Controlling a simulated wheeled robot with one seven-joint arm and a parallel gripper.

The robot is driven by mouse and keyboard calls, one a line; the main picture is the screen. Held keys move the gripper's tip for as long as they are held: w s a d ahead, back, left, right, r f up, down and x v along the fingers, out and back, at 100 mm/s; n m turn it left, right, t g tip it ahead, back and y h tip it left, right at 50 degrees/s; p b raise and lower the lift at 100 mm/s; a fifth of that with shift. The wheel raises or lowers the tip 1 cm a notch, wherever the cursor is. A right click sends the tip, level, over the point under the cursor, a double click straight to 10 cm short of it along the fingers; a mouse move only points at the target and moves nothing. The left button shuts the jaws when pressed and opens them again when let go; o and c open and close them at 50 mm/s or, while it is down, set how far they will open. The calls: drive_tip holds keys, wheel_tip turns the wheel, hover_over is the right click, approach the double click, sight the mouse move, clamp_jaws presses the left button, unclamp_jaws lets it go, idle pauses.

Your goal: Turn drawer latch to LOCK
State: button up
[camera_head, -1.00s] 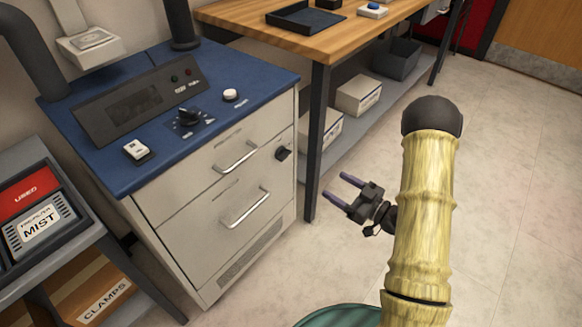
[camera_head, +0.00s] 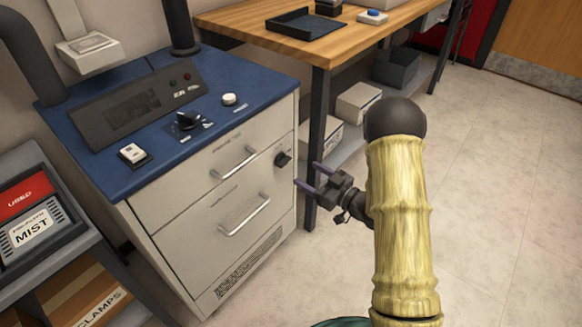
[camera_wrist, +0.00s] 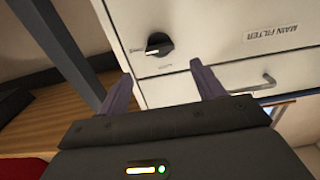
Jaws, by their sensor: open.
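The drawer latch is a small black knob (camera_head: 283,159) on the front of the cabinet (camera_head: 150,205), at the right end of the upper drawer. In the wrist view the latch (camera_wrist: 158,44) shows at upper centre, with small markings near it too blurred to read. My gripper (camera_head: 308,176) is open and empty, a little to the right of the latch and slightly below it, apart from it. In the wrist view the fingers of my gripper (camera_wrist: 165,82) are spread, and the latch lies beyond the gap between their tips.
Two metal drawer handles (camera_head: 234,163) stick out left of the latch. The wooden table (camera_head: 310,45) has a dark leg (camera_head: 316,135) just behind my gripper. Boxes (camera_head: 358,103) sit on its lower shelf. The floor on the right is clear.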

sight(287, 162)
drive_tip(key=b+x, duration=0.1)
drive_tip(key=x, duration=0.6)
drive_tip(key=shift+w+a+b, duration=0.2)
drive_tip(key=shift+a+b, duration=0.05)
drive_tip(key=shift+b, duration=0.05)
drive_tip(key=c, duration=1)
